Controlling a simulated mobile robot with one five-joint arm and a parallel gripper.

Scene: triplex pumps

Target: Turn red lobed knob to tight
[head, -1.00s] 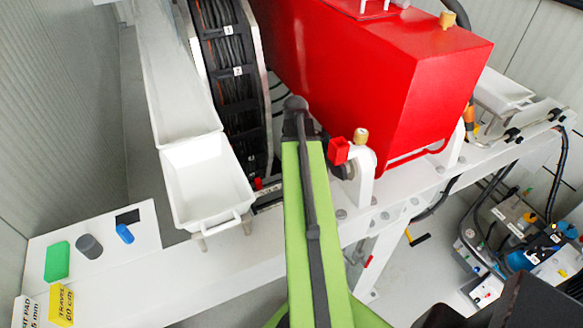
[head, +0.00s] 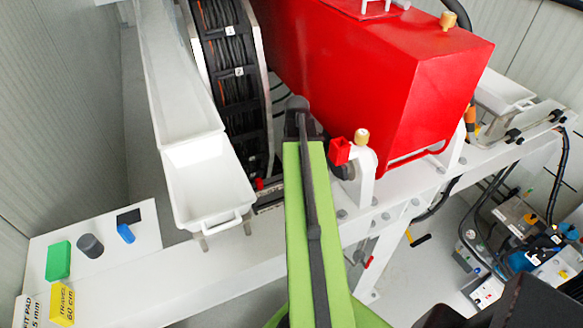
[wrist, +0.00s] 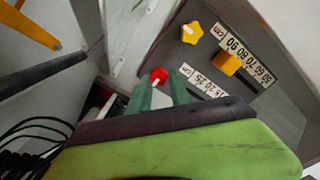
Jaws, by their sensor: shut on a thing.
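The red lobed knob (wrist: 158,75) shows in the wrist view on a grey panel, near its lower left edge. It has a pale pointer mark. My gripper (wrist: 160,80) is shut on it, with one green finger on each side. The fingers hide part of the knob and the panel below it. A partly covered scale plate (wrist: 206,85) reading about 15, 20, 25 lies just right of the fingers. In the head view my green arm reaches forward, and the gripper and knob cannot be made out there.
A yellow lobed knob (wrist: 192,33) and another yellow knob (wrist: 228,63) sit on the same panel, above and right. A cm scale (wrist: 247,60) runs beside them. In the head view a red housing (head: 385,85) and a white tray (head: 205,185) flank my arm.

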